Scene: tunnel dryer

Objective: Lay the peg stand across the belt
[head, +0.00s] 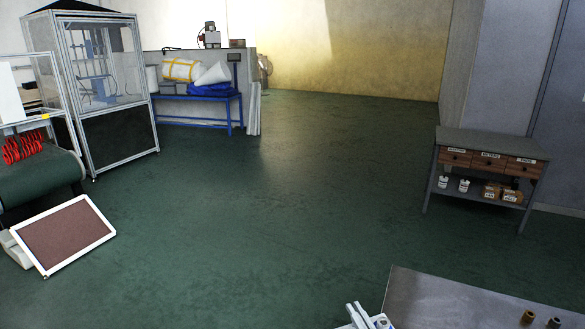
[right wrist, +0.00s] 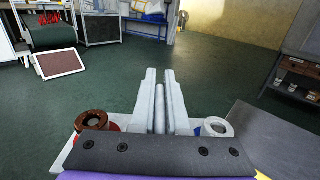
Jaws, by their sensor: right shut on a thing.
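My right gripper (right wrist: 160,85) is shut on a grey upright rod between its two pale fingers. The rod seems to belong to the peg stand, whose pale base (right wrist: 66,152) shows at the lower left behind a dark bar. A brown ring-shaped piece (right wrist: 92,120) is left of the fingers and a white one (right wrist: 217,127) is right of them. In the head view only the tip of the right gripper (head: 362,316) shows at the bottom edge. The green belt (head: 40,178) is at the far left, well away from the gripper. My left gripper is out of view.
Red pieces (head: 24,147) stand on the belt. A white-framed brown panel (head: 66,235) leans below the belt. A drawer bench (head: 488,160) stands at right. The middle floor is clear.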

